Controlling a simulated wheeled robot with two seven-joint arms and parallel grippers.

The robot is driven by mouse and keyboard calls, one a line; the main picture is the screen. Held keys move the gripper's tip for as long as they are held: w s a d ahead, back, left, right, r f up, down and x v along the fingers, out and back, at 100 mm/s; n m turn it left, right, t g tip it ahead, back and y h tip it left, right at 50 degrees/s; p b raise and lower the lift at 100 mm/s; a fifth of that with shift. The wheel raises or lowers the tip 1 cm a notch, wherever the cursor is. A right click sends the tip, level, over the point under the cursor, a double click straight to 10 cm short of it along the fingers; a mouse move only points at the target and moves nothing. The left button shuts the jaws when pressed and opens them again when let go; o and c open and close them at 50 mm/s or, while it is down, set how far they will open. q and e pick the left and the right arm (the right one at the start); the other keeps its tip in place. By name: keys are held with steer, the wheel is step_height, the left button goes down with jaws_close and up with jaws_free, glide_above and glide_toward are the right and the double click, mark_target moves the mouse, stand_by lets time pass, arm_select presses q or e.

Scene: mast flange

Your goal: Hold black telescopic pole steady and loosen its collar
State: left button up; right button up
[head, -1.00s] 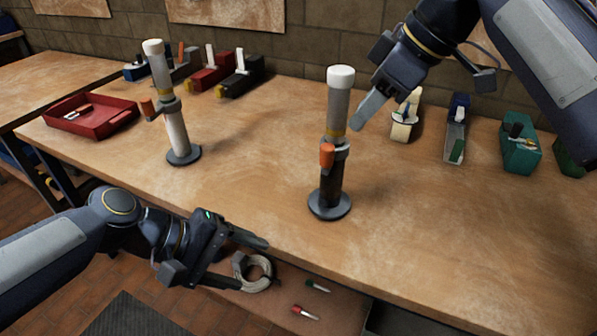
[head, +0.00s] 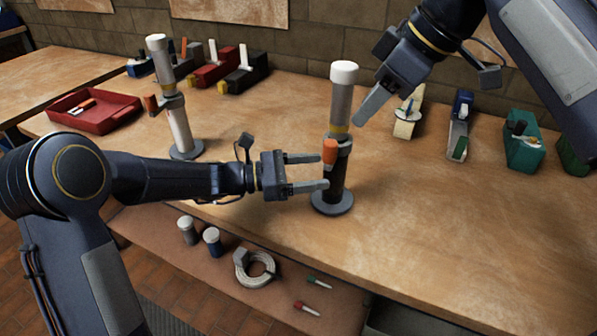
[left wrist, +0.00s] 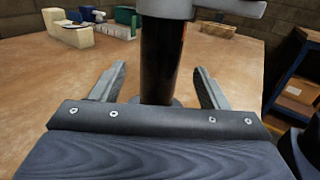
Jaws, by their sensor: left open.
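The black telescopic pole (head: 337,178) stands upright on a round grey base. It has a black lower tube, a grey upper tube, a white cap, a yellow band and a collar with an orange lever (head: 330,151). My left gripper (head: 323,171) is open, its fingertips at the left side of the black tube, below the collar. In the left wrist view the black tube (left wrist: 161,60) appears centred between the two spread fingers (left wrist: 160,85); no grip shows. My right gripper (head: 362,112) hangs just right of the upper tube, apart from it; its finger opening is hidden.
A similar white pole (head: 180,130) stands to the left, behind my left arm. A red tray (head: 93,112) lies at the far left. Several tools line the back, such as a teal one (head: 524,143). A lower shelf holds a cable coil (head: 254,270). The front right tabletop is clear.

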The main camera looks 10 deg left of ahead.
mark_target(334, 176)
arm_select(q)
steer(key=shift+x, duration=2.4)
